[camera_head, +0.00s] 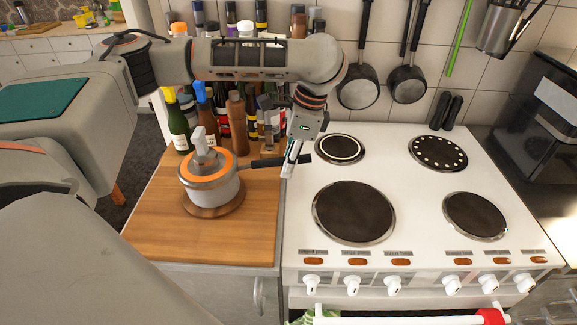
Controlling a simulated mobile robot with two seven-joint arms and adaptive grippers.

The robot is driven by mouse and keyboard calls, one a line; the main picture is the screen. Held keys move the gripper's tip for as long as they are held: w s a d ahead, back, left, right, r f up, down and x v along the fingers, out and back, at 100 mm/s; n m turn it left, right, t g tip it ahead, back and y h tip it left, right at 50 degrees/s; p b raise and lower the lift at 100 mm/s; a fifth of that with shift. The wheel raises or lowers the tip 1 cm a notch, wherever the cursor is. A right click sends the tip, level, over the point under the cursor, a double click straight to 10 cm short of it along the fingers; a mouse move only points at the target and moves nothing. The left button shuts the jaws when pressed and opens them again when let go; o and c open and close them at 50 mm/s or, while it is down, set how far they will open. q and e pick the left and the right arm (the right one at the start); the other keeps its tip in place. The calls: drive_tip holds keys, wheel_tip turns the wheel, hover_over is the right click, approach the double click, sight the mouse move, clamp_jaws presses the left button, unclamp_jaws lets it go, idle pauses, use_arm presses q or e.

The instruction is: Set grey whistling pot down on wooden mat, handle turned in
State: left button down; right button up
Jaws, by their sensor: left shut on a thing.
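The grey whistling pot (209,190) has an orange ring on its lid and a light grey knob and spout on top. It is upright over the round wooden mat (215,212) on the wooden counter. The mat's rim shows around the pot's base; I cannot tell whether the base touches it. The pot's dark handle points right, its tip reaching over the cooker's left edge. My left gripper (291,163) comes down from above and is shut on this handle. My right gripper is not in view.
Several bottles (178,128) stand behind the pot along the wall. Pans (357,88) hang on the tiled wall. The front of the wooden counter (200,245) is clear.

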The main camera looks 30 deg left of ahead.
use_arm(q)
drive_tip(key=shift+f, duration=0.45)
drive_tip(key=c, duration=2)
unclamp_jaws()
drive_tip(key=shift+f, duration=0.1)
drive_tip(key=shift+o, duration=0.2)
drive_tip(key=shift+r, duration=0.3)
drive_tip(key=v, duration=1.1)
drive_tip(key=shift+d+r, duration=0.1)
drive_tip(key=shift+r, duration=0.15)
